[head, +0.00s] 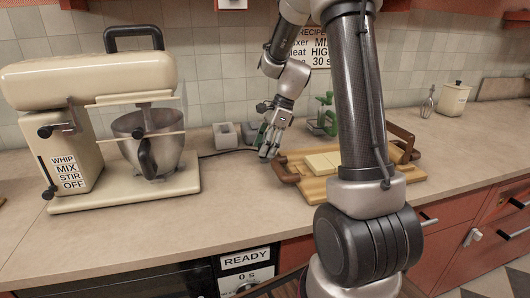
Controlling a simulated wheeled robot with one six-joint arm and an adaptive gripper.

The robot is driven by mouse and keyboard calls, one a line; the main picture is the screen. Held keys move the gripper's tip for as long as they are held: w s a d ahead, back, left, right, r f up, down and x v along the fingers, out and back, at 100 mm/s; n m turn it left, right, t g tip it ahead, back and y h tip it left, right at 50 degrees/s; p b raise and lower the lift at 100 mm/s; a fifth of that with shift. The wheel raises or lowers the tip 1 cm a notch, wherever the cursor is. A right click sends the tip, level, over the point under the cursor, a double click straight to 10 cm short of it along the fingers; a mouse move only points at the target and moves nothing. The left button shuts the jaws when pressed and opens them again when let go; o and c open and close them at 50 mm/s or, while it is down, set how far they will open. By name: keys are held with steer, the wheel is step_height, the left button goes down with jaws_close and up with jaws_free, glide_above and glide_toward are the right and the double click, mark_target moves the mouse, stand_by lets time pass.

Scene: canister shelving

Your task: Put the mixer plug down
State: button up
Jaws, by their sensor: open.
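The cream stand mixer (95,85) stands on the counter at the left, with a metal bowl (140,128) under its head. A dark cable (228,152) runs from behind the mixer along the counter toward my gripper (268,154). My gripper points down close above the counter, between the cable's end and the wooden tray. Its fingers are apart. I cannot clearly make out the mixer plug; it is too small or hidden by my gripper. A small grey box (225,136) stands near the wall behind the cable, with a second grey box (250,133) beside it, partly behind my gripper.
A wooden tray (310,192) with pale yellow blocks (322,162) lies just right of my gripper. A green object (326,115) stands behind it. My arm hides part of the tray. A cream canister (453,99) stands far right. The counter front between mixer and tray is clear.

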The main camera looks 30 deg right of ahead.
steer(key=shift+f, duration=0.2)
jaws_close()
steer(key=r, duration=0.9)
steer(key=shift+a, duration=0.2)
steer(key=w+d+r+m+t+h, duration=0.2)
steer(key=w+d+m+t, duration=0.1)
steer(key=w+m, duration=0.55)
steer(key=shift+m, duration=0.25)
steer(key=shift+w+a+f, duration=0.55)
steer(key=shift+w+a, duration=1)
steer(key=shift+w, duration=0.8)
steer(key=shift+w+a+f, duration=0.55)
steer(key=shift+w+a, duration=1.05)
steer(key=shift+w, duration=0.7)
steer(key=shift+w+a+f, duration=0.55)
steer(key=shift+w+a, duration=1)
steer(key=shift+w, duration=0.8)
